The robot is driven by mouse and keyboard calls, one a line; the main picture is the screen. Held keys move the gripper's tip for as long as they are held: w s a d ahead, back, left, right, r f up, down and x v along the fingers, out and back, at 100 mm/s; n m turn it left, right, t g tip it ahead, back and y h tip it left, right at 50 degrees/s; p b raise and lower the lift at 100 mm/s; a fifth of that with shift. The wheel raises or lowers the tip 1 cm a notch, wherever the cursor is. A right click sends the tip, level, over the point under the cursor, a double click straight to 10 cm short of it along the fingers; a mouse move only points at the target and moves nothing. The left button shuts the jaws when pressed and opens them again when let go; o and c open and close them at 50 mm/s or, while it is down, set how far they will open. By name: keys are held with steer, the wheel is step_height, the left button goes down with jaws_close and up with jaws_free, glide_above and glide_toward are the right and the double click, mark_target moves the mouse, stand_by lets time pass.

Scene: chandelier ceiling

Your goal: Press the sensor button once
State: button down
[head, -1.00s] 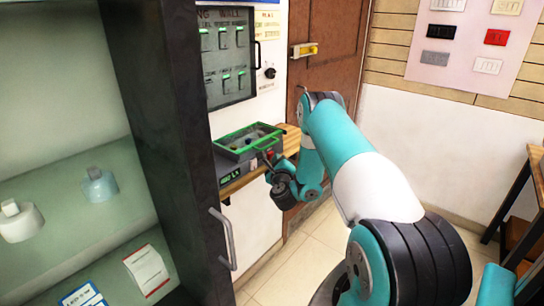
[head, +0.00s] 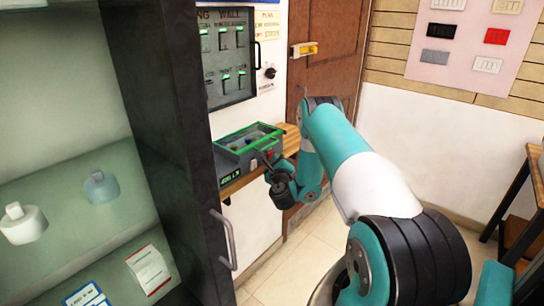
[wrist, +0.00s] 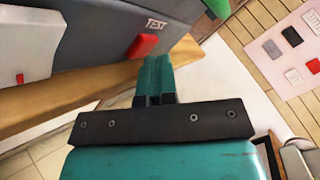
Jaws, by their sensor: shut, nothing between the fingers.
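A grey box with a green-rimmed top (head: 246,138) sits on a wooden ledge, a small green display on its front. In the wrist view, a red button (wrist: 143,45) sticks out from the grey box face (wrist: 103,38), beside the word TEST. My gripper (wrist: 158,62) is shut and empty. Its teal fingertips are just below and right of the red button in that view; I cannot tell whether they touch it. In the head view my gripper (head: 266,161) is at the box's right front corner, and the button cannot be made out.
The wooden ledge (wrist: 95,98) runs under the box. A white box with a small red part (wrist: 28,42) stands to the left in the wrist view. A dark cabinet with a metal handle (head: 226,240) is at left in the head view. A switch panel (head: 228,55) hangs above.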

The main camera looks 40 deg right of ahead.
steer(key=shift+s+f+b, duration=0.1)
steer(key=shift+s+b, duration=0.1)
steer(key=shift+b, duration=0.85)
steer(key=shift+s+b, duration=0.5)
steer(key=shift+b, duration=0.75)
steer(key=shift+s, duration=0.2)
steer(key=shift+b, duration=0.45)
steer(key=s+b, duration=0.1)
steer(key=b, duration=0.2)
steer(key=s+b, duration=0.2)
steer(key=b, duration=0.2)
steer(key=s+b, duration=0.2)
steer(key=b, duration=0.1)
steer(key=shift+d+b, duration=0.25)
steer(key=shift+b, duration=0.1)
